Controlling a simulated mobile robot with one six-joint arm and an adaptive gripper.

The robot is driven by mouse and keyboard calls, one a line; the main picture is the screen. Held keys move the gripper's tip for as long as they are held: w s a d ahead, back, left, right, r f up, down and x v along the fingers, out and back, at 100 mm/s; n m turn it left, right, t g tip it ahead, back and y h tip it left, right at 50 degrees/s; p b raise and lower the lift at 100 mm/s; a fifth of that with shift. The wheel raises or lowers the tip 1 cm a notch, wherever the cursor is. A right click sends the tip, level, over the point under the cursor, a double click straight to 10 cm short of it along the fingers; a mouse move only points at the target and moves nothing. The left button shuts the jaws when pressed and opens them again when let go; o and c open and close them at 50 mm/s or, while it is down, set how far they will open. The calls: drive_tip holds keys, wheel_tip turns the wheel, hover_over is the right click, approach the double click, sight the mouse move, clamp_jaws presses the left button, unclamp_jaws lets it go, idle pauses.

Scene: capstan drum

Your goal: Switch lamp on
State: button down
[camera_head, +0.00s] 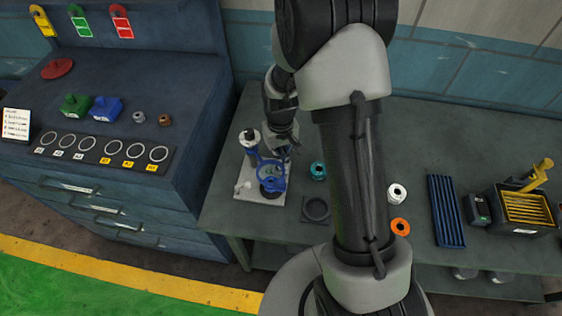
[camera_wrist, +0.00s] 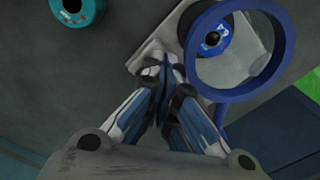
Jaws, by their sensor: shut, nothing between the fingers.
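A blue ring on a stem (camera_head: 259,178), which looks like a ring lamp, stands over a pale base plate (camera_head: 246,187) on the grey-green bench. In the wrist view the blue ring (camera_wrist: 235,95) is at upper right, with a blue spool-like part below it. I cannot tell whether it is lit, and no switch is clearly visible. A white-and-dark round part (camera_head: 249,138) is at the plate's far left. My gripper (camera_head: 288,151) is just behind and right of the ring. In the wrist view my gripper (camera_wrist: 163,72) is shut and empty, its tips over the plate's edge, left of the ring.
A teal spool (camera_head: 318,171), a dark square holder (camera_head: 316,208), a white spool (camera_head: 397,193) and an orange one (camera_head: 400,227) stand on the bench. A blue ribbed tray (camera_head: 446,211) and yellow-grated box (camera_head: 525,208) are right. A dark cabinet (camera_head: 185,130) is left.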

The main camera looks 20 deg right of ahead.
drive_tip(key=shift+f+b, duration=0.85)
drive_tip(key=shift+f, duration=0.3)
idle(0.9)
drive_tip(key=shift+r, duration=0.15)
drive_tip(key=shift+r+p, duration=2.6)
drive_tip(key=shift+r, duration=0.8)
drive_tip(key=shift+r, duration=0.15)
wheel_tip(320, 180, up, 10)
drive_tip(key=s+a+t+b, duration=0.1)
drive_tip(key=s, duration=0.1)
drive_tip(key=s+a+r+t+b, duration=0.1)
drive_tip(key=s+r, duration=0.5)
drive_tip(key=s, duration=0.4)
drive_tip(key=s+a+r+t+b, duration=0.1)
drive_tip(key=s+a+r+t, duration=0.1)
drive_tip(key=s+r, duration=0.4)
drive_tip(key=s, duration=0.3)
drive_tip(key=shift+s+r+t, duration=0.2)
drive_tip(key=shift+s+t, duration=0.1)
drive_tip(key=shift+s, duration=0.1)
